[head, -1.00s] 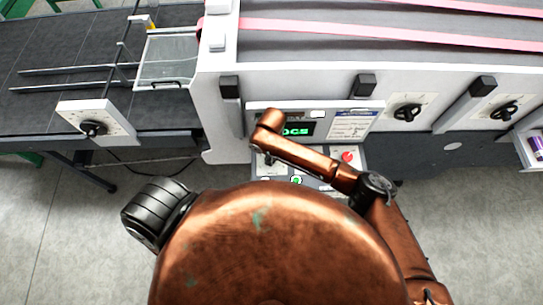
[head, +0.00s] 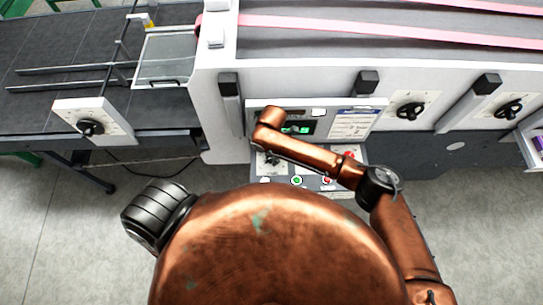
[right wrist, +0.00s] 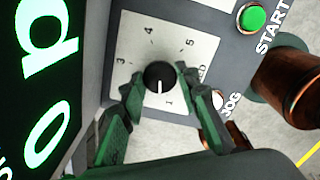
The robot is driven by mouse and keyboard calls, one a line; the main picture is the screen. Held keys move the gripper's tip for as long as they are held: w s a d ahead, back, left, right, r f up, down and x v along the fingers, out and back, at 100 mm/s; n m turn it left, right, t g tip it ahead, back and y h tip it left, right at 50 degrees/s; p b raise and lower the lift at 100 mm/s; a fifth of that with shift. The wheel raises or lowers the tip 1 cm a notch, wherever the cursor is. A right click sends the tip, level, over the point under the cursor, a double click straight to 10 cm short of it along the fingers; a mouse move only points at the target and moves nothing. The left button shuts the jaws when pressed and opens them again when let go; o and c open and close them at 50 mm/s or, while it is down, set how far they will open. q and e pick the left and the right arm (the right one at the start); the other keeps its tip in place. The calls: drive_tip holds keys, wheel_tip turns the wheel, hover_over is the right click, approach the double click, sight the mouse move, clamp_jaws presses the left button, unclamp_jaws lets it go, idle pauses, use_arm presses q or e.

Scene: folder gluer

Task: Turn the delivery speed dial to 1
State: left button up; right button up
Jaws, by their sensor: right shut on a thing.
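The delivery speed dial is a black round knob (right wrist: 160,76) with a white pointer line, on a white plate (right wrist: 150,40) numbered around it. In the right wrist view, 3, 4, 5 and 1 show; 2 is hidden. The pointer aims down in the picture, close to the 1 and slightly to its left. My right gripper (right wrist: 158,84) is shut on the knob, one green-and-black finger on each side. In the head view, my copper right arm covers much of the control panel (head: 350,122), and the knob is hard to make out. My left gripper is not in view.
A green START button (right wrist: 253,18) and a partly hidden JOG button (right wrist: 217,99) sit beside the dial plate. A lit display (right wrist: 40,70) stands at the left. Another dial (head: 90,128) is on the left-hand conveyor, and more dials (head: 409,111) are along the machine's front.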

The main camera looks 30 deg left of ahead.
drive_tip(key=shift+n+b, duration=0.4)
drive_tip(key=shift+n, duration=1.2)
drive_tip(key=o, duration=1.2)
drive_tip(key=shift+c, duration=0.2)
wheel_tip(320, 180, up, 12)
